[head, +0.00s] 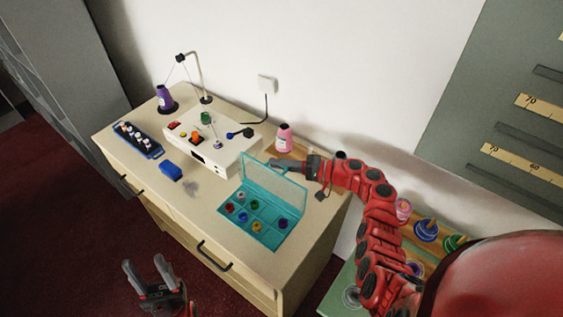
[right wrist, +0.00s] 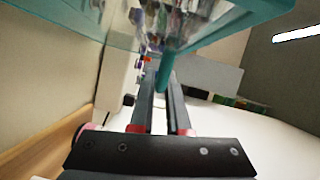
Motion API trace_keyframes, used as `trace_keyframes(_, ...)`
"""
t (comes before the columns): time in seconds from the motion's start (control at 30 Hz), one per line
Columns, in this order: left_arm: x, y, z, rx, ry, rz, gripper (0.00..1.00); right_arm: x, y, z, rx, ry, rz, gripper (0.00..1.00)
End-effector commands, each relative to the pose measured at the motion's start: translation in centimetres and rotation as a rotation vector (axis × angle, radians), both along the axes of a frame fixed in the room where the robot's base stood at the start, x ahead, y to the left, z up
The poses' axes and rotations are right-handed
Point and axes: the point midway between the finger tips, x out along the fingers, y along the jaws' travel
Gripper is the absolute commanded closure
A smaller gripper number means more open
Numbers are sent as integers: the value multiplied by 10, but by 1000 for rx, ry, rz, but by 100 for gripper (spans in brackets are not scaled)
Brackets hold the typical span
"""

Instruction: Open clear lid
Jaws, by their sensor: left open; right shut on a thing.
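A teal compartment box (head: 247,233) sits on the front right of the counter. Its compartments hold several small coloured round pieces. Its clear lid (head: 278,190) with a teal frame stands raised, tilted up along the back of the box. My right gripper (head: 275,163) is at the lid's upper edge. In the right wrist view, a teal tab of the lid (right wrist: 165,72) sits between my shut fingers (right wrist: 161,88), and the clear panel spans the top of the picture. My left gripper (head: 146,266) is open and empty, low in front of the cabinet, away from the box.
A white machine (head: 212,155) stands behind the box, with a pink spool (head: 284,138) beside it. A purple spool (head: 165,98), a blue rack of bottles (head: 138,139) and a blue block (head: 171,171) are at left. A rack of spools (head: 425,230) stands right of the counter.

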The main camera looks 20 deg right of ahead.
Motion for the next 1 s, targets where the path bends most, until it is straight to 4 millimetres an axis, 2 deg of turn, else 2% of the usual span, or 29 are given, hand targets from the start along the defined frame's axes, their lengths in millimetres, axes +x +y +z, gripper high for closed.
trace_keyframes(0.27, 0, 0, -1, 0, 0, 0, 50, -1, 0, -4, -6, 7, -1, 100)
trace_keyframes(0.3, 0, 0, -1, 0, 0, 0, 50, -1, 0, -4, -6, 7, -1, 84)
trace_keyframes(0.43, 0, 0, -1, 0, 0, 0, 50, -1, 0, -4, -5, 5, -1, 60)
trace_keyframes(0.47, 0, 0, 0, 0, 0, 0, 50, -1, 0, -3, -5, 5, -1, 58)
trace_keyframes(0.83, 0, 0, -1, 0, 0, 0, 50, -1, -1, -2, -2, 1, -1, 58)
trace_keyframes(1.0, 0, 0, -9, 0, 0, 0, 50, -9, -18, -3, -2, 0, -7, 58)
